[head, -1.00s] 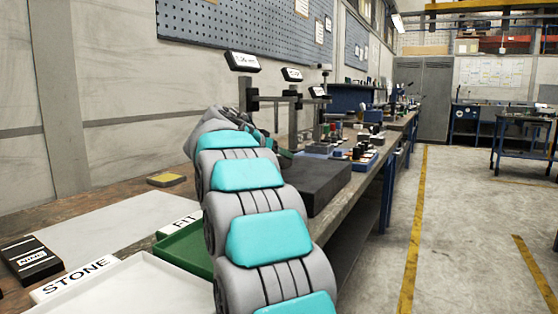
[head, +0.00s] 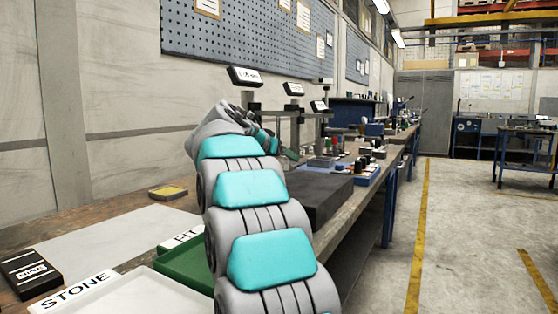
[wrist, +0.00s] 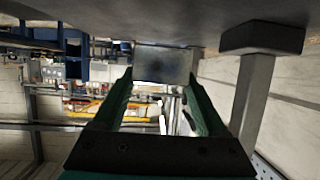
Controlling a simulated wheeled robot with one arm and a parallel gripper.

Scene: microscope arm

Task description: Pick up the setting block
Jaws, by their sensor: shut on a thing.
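A grey, square-faced setting block (wrist: 163,64) sits between the tips of my gripper's green fingers (wrist: 160,82) in the wrist view. My gripper is shut on it. In the head view my gripper (head: 285,149) is at the far end of my arm, over the back part of the dark plate (head: 318,196). I cannot make out the block there. In the wrist view a broad grey surface fills the top, close to the block; I cannot tell whether they touch.
A stand's post (wrist: 254,92) with a dark foot is to the right in the wrist view. Several stands with displays (head: 245,77) line the bench. A green tray (head: 188,268), a white tray (head: 130,298) and a dark box (head: 31,273) are nearer. The floor is clear.

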